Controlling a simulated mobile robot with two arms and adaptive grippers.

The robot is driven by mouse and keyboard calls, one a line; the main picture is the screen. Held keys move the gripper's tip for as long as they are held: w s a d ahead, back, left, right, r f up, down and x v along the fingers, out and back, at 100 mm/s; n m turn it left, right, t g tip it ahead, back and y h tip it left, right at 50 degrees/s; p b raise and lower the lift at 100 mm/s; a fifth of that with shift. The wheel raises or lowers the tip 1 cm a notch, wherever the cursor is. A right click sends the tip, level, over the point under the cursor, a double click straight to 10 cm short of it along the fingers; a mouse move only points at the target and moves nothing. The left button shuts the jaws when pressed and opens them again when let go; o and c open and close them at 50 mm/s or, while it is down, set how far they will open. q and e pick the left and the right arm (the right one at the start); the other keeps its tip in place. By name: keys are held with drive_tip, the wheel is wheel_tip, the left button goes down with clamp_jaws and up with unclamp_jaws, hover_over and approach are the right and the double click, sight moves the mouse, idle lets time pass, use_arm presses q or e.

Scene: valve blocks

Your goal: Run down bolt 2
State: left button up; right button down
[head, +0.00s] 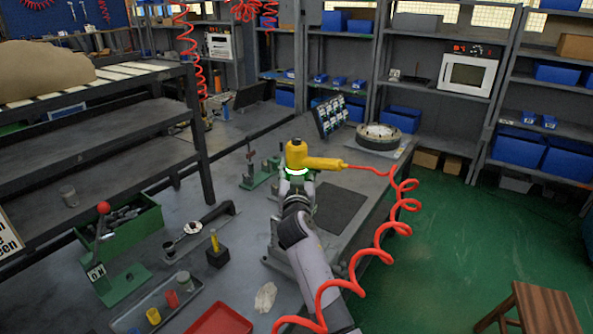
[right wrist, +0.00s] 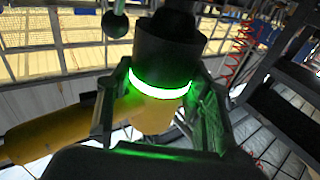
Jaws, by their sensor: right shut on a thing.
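My right gripper (head: 298,184) is shut on a yellow power tool (head: 318,162) with a red coiled hose on its end. The tool is held above the bench, its long body pointing right. In the right wrist view the gripper (right wrist: 162,108) has its fingers on either side of the tool (right wrist: 45,128), by a glowing green ring (right wrist: 160,90) below a black end. A grey metal piece on the bench shows partly behind my right arm. No bolt can be told apart, and bolt 2 cannot be picked out. My left gripper is not in view.
The red coiled hose (head: 405,203) loops down across the right side. A dark mat (head: 340,210) and a round flanged part (head: 379,135) lie on the bench. A green press (head: 120,275), a green toolbox (head: 135,228) and a red tray (head: 219,320) stand left.

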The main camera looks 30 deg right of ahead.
sight(297, 145)
drive_tip(key=shift+f+b, duration=0.35)
drive_tip(key=shift+b, duration=0.4)
idle(2.9)
drive_tip(key=shift+r, duration=0.1)
drive_tip(key=shift+r+p, duration=0.45)
drive_tip(key=shift+r, duration=0.2)
wheel_tip(297, 145, up, 6)
drive_tip(key=p, duration=0.4)
drive_tip(key=shift+r+p, duration=0.1)
drive_tip(key=shift+p, duration=0.25)
